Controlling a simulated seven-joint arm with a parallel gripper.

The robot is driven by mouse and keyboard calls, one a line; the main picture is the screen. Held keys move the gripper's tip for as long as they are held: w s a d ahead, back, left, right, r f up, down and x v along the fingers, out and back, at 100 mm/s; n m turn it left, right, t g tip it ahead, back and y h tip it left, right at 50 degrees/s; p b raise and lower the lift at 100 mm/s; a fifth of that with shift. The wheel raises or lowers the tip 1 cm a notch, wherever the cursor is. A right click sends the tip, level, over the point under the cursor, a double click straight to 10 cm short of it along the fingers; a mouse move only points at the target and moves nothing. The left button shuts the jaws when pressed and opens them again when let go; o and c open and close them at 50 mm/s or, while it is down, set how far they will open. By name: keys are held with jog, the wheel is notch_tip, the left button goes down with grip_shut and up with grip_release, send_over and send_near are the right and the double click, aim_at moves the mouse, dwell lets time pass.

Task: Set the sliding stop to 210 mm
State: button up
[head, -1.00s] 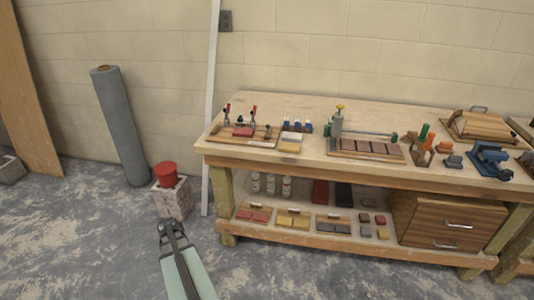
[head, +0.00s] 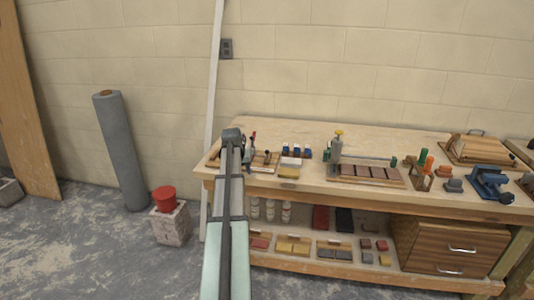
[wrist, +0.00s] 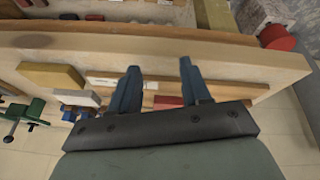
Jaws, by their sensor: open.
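My gripper (head: 232,136) is above the left end of the workbench, over a wooden jig board (head: 262,168) that my arm partly hides. In the wrist view my gripper (wrist: 160,68) is open, with two dark blue fingers apart and nothing between them. Behind them lie a pale strip (wrist: 103,82) and a red block (wrist: 167,101) on the board. Right of it in the head view, a rail fixture (head: 366,183) carries brown tiles, green end parts and a grey post with a yellow knob (head: 337,143). I cannot tell which part is the sliding stop, and no scale is readable.
Yellow (head: 288,173) and white (head: 291,162) blocks lie beside the jig board, with small blue-topped items (head: 297,152) behind. Blue tools (head: 490,184) and a wooden press (head: 480,148) stand at right. The bench's back strip is mostly clear.

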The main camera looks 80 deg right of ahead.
jog(key=m+g, duration=0.1)
send_near(267, 152)
jog(key=w+a+r, duration=0.1)
jog(key=w+r, duration=0.1)
jog(key=w, duration=0.2)
jog(key=d+r+m+g, duration=0.1)
jog(key=d, duration=0.1)
jog(key=s+d+f+m, duration=0.1)
jog(key=f, duration=0.3)
jog(key=s+d+f, duration=0.1)
jog(key=s+f, duration=0.1)
jog(key=f, duration=0.2)
jog(key=s+d+f+m, duration=0.1)
jog(key=f, duration=0.3)
jog(key=shift+s+d+f+m+g+y, duration=0.3)
jog(key=shift+s+d+f+g, duration=0.05)
jog(key=shift+s+d+g, duration=0.05)
jog(key=shift+c, duration=0.2)
grip_shut()
